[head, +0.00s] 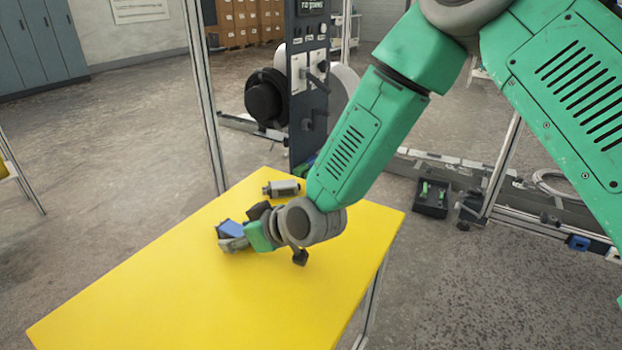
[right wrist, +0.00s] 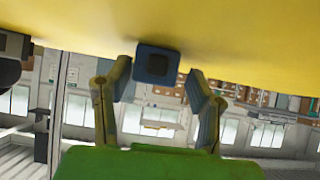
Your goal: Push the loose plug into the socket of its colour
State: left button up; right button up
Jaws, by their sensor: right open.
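A blue plug (head: 230,228) lies on the yellow table (head: 190,285), close to my right gripper (head: 234,238). In the right wrist view the blue plug (right wrist: 157,62) has a dark square end facing the camera. It sits between the tips of the two spread fingers of my right gripper (right wrist: 159,74), with gaps at its sides. The gripper is open and holds nothing. The upright dark panel (head: 308,85) behind the table carries small fittings. I cannot make out a blue socket on it. My left gripper is out of view.
A grey cylindrical part (head: 283,188) lies on the table near the panel. A black box (head: 431,199) with green items stands on the floor at the right. A thin metal post (head: 205,100) rises behind the table's left side. The front of the table is clear.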

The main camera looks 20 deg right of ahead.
jog(key=shift+d, duration=0.25)
jog(key=c, duration=1.1)
jog(key=shift+a+r+p, duration=0.15)
jog(key=shift+r+p, duration=0.85)
jog(key=shift+r, duration=0.05)
jog(key=shift+r+p, duration=1.15)
jog(key=shift+r, duration=0.1)
jog(key=shift+f, duration=0.15)
